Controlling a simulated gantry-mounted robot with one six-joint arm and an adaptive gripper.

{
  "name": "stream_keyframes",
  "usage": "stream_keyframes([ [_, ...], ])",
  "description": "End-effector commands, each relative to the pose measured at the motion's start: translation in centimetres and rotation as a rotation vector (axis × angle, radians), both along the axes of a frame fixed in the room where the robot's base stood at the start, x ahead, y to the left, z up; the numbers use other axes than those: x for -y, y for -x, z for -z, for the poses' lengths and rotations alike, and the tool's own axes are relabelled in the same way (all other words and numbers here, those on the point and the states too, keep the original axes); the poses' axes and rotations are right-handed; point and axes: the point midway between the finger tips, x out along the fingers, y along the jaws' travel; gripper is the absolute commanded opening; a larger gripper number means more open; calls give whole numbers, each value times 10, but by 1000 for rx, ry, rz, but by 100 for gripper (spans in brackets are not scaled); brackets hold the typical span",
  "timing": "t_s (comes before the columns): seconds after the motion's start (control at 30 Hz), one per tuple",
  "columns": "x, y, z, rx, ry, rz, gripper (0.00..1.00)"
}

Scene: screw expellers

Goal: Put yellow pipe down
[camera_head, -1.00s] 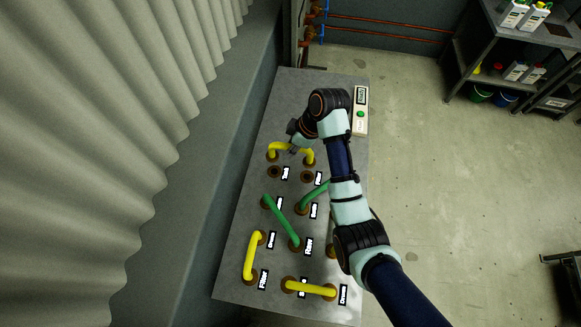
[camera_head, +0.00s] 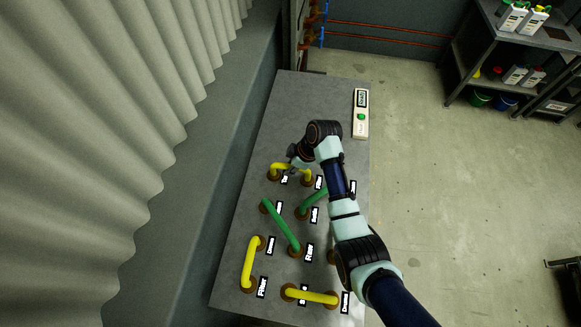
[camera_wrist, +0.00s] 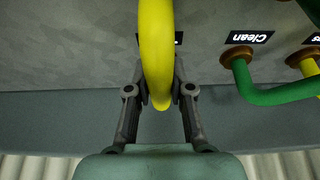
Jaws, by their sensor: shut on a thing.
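The yellow pipe (camera_head: 281,166) is a short arch with bent-down ends near the far half of the grey table. My gripper (camera_head: 292,164) is shut on its middle. The pipe's two ends are at a pair of brown round sockets (camera_head: 307,182). I cannot tell whether they are fully inside or just above them. In the wrist view the yellow pipe (camera_wrist: 156,40) runs between the fingers of my gripper (camera_wrist: 158,88). The pipe covers part of a label behind it.
Green pipes (camera_head: 281,225) stand close to the near side. Two more yellow pipes (camera_head: 250,262) (camera_head: 312,297) stand at the table's near end. A control box (camera_head: 361,115) with a green button sits at the far right edge. The far table top is clear.

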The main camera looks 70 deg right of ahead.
Motion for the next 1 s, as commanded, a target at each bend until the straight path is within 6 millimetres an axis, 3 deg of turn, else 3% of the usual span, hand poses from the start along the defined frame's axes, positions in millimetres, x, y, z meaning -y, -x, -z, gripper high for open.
stream_keyframes([
  [0.07,0,0,3,0,-1,0,0],
  [0.1,0,0,3,0,-1,0,28],
  [0.23,0,0,3,-1,-1,0,46],
  [0.57,0,0,-4,0,1,0,46],
  [0.67,2,6,-18,1,1,2,46],
  [1.0,8,36,-94,1,2,1,46],
])
